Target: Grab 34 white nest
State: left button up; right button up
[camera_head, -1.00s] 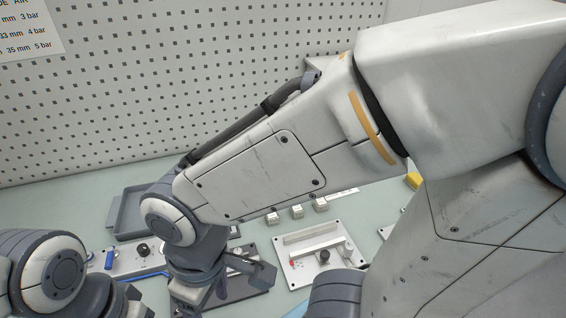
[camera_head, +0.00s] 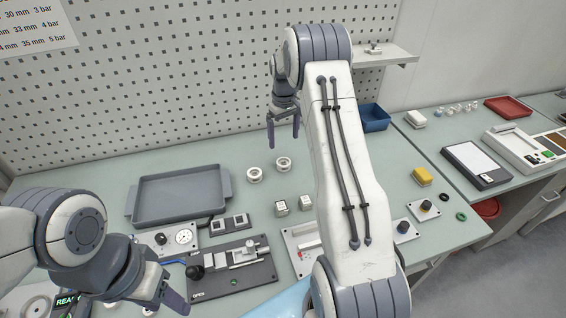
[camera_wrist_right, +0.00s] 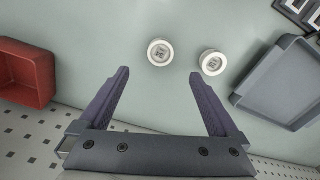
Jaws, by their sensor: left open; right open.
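Two round white pieces with dark centre markings lie on the green table: a left one (camera_head: 254,174) and a right one (camera_head: 283,163). They also show in the right wrist view, one beside the grey tray (camera_wrist_right: 212,62) and one further from it (camera_wrist_right: 160,52). The markings are too small to read, so I cannot tell which is 34. My right gripper (camera_head: 283,138) is open and empty, pointing down above the table behind them. In its wrist view both pieces lie beyond the open fingertips (camera_wrist_right: 160,73). My left gripper (camera_head: 168,305) is open and empty at the lower left.
A grey tray (camera_head: 180,197) lies left of the round pieces. Small white blocks (camera_head: 280,208) and a dark fixture plate (camera_head: 235,279) are nearer me. A blue bin (camera_head: 375,117) stands right of my arm. The right wrist view shows a red bin (camera_wrist_right: 28,75) and the perforated wall.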

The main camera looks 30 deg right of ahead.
send_over(283, 164)
jog(key=f, duration=0.3)
jog(key=f+p, duration=0.1)
jog(key=shift+d+f, duration=0.35)
jog(key=shift+f, duration=0.05)
jog(key=shift+a+f+p, duration=0.1)
jog(key=shift+f+p, duration=0.25)
jog(key=shift+f, duration=0.25)
notch_tip(283, 164, down, 4)
jog(key=shift+a+r+p, duration=0.15)
jog(key=shift+r+p, duration=0.05)
jog(key=shift+p, duration=0.55)
jog(key=shift+f, duration=0.4)
jog(key=shift+c, duration=0.3)
jog(key=c, duration=1.4)
jog(key=shift+r, duration=0.1)
